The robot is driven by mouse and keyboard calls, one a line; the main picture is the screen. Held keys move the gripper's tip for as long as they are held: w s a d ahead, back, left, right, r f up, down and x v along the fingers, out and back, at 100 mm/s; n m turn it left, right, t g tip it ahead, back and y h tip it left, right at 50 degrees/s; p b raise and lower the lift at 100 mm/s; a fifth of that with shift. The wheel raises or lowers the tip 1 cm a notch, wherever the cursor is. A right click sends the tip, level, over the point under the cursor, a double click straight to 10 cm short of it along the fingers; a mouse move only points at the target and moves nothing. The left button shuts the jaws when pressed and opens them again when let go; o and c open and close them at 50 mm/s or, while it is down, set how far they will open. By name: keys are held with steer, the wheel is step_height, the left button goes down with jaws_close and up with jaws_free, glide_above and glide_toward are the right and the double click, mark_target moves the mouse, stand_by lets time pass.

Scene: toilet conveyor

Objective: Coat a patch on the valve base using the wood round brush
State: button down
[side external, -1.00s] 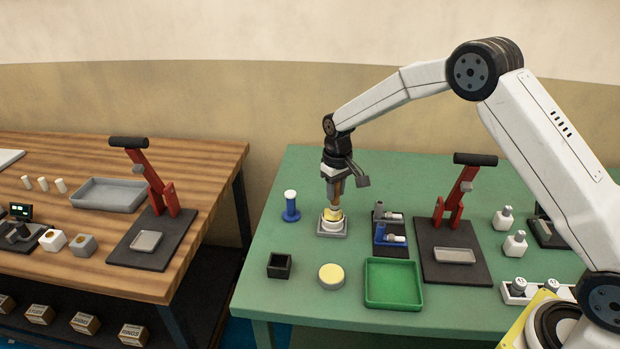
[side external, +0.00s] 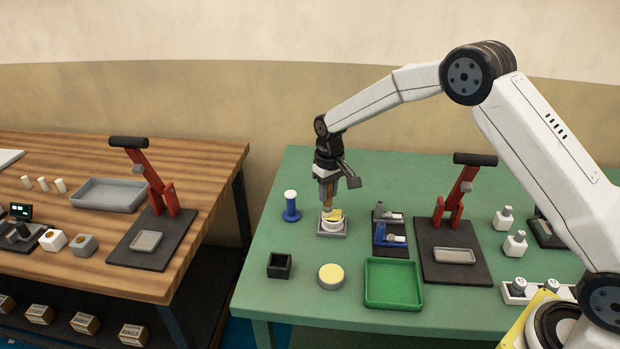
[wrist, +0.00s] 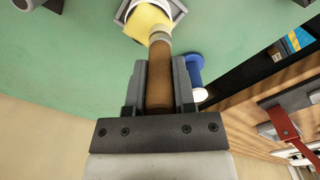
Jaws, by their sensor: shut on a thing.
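My gripper (side external: 327,186) is shut on the wood round brush, whose brown handle (wrist: 158,75) stands between the fingers in the wrist view. The brush points down at the valve base, a white round part in a square grey holder (side external: 332,234). Yellow (side external: 336,214) shows on top of the valve base beside the brush tip, and also just past the brush's pale collar in the wrist view (wrist: 147,22). The brush tip appears to touch this yellow top. I cannot clearly tell bristles from coating there.
A round pot with a yellow top (side external: 331,276), a black open box (side external: 279,265) and a green tray (side external: 393,285) lie in front. A blue post with a white top (side external: 291,206) stands left. A dark rack with grey and blue parts (side external: 391,253) stands close on the right.

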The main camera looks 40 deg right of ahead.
steer(key=shift+s+d, duration=1.4)
steer(key=shift+d, duration=0.05)
step_height(320, 180, up, 8)
steer(key=shift+s+d, duration=0.2)
steer(key=shift+a, duration=0.1)
stand_by(0.4)
